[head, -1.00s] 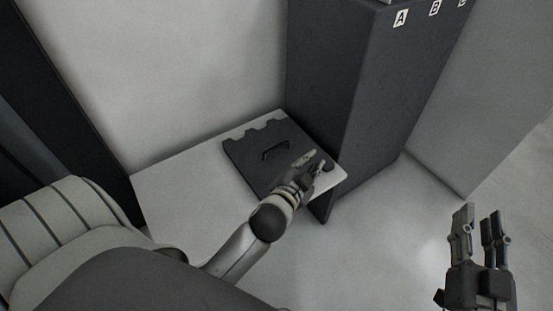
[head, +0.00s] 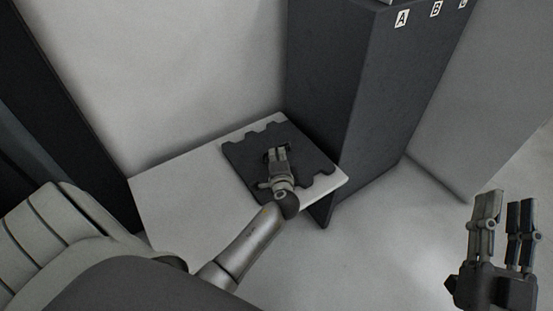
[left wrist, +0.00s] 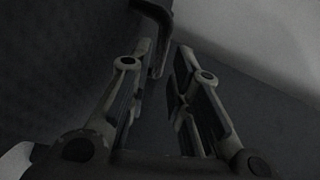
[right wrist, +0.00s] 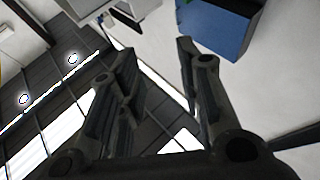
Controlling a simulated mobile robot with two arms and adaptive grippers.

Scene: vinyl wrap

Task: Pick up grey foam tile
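The grey foam tile (head: 243,155) is a dark square with notched edges, lying flat on a white shelf. Its raised handle is mostly hidden by my left gripper (head: 277,153) in the head view. In the left wrist view the dark handle (left wrist: 160,40) comes down between the two fingertips of the left gripper (left wrist: 164,50). A gap shows between these fingers, and they do not look closed on the handle. My right gripper (head: 505,202) is open and empty at the lower right, far from the tile.
The white shelf (head: 175,190) has bare room left of the tile. A tall dark cabinet (head: 335,90) with letter labels stands right beside the tile. A pale wall rises behind the shelf. A blue box (right wrist: 222,25) shows in the right wrist view.

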